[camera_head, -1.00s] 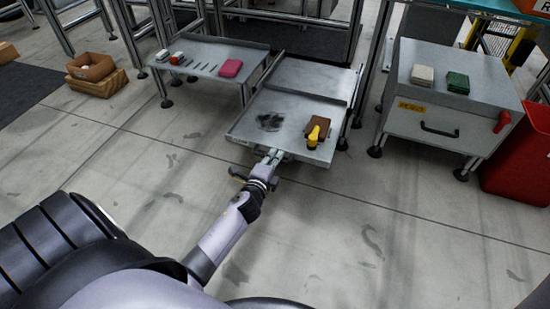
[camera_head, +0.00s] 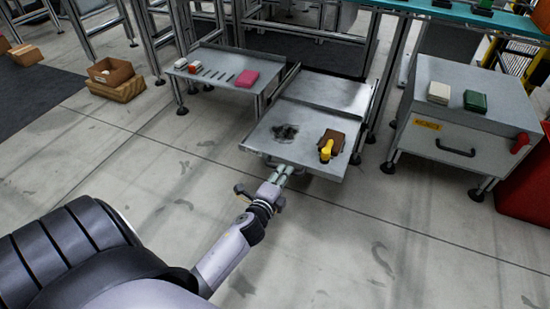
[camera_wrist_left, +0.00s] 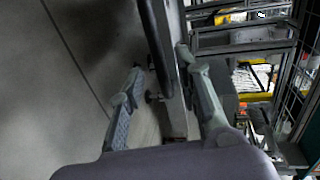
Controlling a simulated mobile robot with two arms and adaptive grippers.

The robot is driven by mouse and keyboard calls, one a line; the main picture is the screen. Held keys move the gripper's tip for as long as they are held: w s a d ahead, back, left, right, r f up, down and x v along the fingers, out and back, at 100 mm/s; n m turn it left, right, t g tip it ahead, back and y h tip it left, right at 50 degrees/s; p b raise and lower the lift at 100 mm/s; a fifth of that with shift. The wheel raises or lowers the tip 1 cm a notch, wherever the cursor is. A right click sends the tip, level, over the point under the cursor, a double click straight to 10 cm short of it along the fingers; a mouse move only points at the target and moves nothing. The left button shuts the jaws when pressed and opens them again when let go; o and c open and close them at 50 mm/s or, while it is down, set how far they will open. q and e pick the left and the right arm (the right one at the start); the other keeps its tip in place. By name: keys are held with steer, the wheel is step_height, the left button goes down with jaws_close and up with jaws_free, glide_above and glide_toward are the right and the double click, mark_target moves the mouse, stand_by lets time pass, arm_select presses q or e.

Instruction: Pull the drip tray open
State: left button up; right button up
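The drip tray (camera_head: 262,137) is a flat grey metal tray standing out in front of its frame, with a dark wet patch on it. A brown block (camera_head: 333,139) and a yellow bottle (camera_head: 326,152) are on its right side. My left gripper (camera_head: 284,171) is at the tray's front edge, with its fingers apart. In the left wrist view, the open fingers of my left gripper (camera_wrist_left: 160,62) have a dark bar (camera_wrist_left: 155,40), seemingly the tray's handle, running between them. I cannot tell whether they touch it. My right gripper is not in view.
A low table (camera_head: 212,62) with small blocks stands left of the tray. A grey drawer cabinet (camera_head: 455,115) and a red bin (camera_head: 525,185) stand to the right. A cardboard box (camera_head: 110,70) lies far left. The floor before the tray is clear.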

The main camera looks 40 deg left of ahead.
arm_select(q)
steer(key=v, duration=0.8)
steer(key=shift+s, duration=0.2)
